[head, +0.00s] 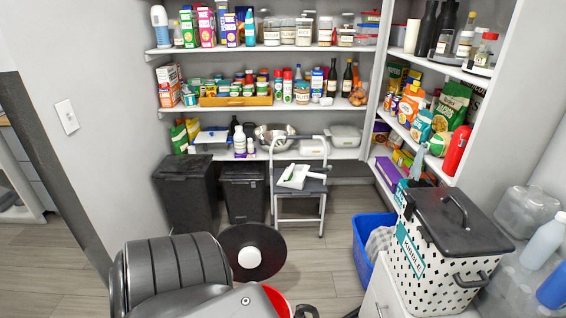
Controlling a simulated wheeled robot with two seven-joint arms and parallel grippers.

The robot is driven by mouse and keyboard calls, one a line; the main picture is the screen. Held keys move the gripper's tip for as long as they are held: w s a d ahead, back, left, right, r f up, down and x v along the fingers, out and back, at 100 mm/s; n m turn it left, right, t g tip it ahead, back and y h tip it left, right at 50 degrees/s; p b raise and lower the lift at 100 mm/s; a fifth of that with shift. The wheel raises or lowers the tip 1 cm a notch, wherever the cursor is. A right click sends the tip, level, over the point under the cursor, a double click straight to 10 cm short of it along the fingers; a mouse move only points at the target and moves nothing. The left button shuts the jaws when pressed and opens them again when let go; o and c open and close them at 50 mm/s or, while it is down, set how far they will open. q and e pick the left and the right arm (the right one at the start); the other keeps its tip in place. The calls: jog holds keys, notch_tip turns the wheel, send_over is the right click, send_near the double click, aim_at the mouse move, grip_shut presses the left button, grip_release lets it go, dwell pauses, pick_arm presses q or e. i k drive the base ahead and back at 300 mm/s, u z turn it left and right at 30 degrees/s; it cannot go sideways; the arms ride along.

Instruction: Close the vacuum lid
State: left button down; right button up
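A black round disc with a white round piece at its middle, which looks like the open vacuum lid (232,268), stands tilted above the floor near the lower middle of the head view. Just below it a red curved rim, which looks like the vacuum tank (281,300), shows at the bottom edge. Dark parts in front, including a large ribbed black part at lower left, hide most of the tank; I cannot tell whether all of these belong to the vacuum or to me. How the lid joins the tank is hidden. Neither gripper can be made out.
Black bins (187,190) and a step stool (298,188) stand before the stocked shelves. A blue bin (369,240) and a white cabinet bearing a dotted box with a black lid (459,218) stand at right. Bare floor shows around the disc and at left.

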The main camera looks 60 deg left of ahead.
aim_at(254, 251)
jog(key=z, duration=0.05)
jog(key=k, duration=0.9)
jog(key=u, duration=1.3)
jog(key=i, duration=0.4)
jog(key=z, duration=0.05)
